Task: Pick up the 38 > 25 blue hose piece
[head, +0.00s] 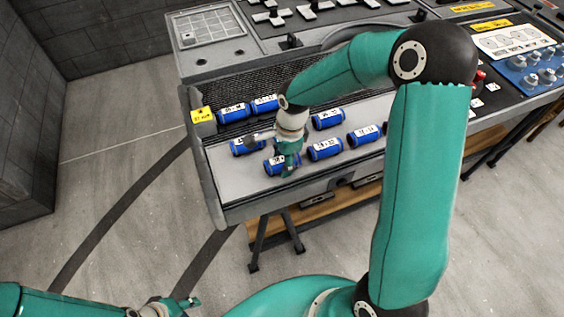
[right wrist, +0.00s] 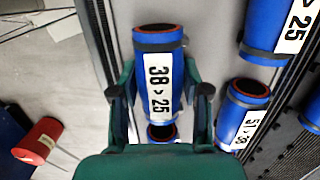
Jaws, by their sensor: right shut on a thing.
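The 38 > 25 blue hose piece (right wrist: 158,78), with a white label, dark bands and a reddish open end, lies between the fingers of my right gripper (right wrist: 158,95) in the right wrist view. The fingers are shut on its sides. In the head view my right gripper (head: 288,168) reaches down into the front left of the tray, at a blue hose piece (head: 272,167) that it partly covers. That label is too small to read there. My left gripper (head: 182,304) is at the bottom left of the head view, away from the tray; its jaw state is unclear.
Several other labelled blue hose pieces (head: 324,149) lie close by in the grey tray (head: 236,212). A piece marked 51 > 38 (right wrist: 243,115) is right of the gripper. A yellow tag (head: 202,115) sits at the tray's left edge. A red cylinder (right wrist: 37,140) shows left.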

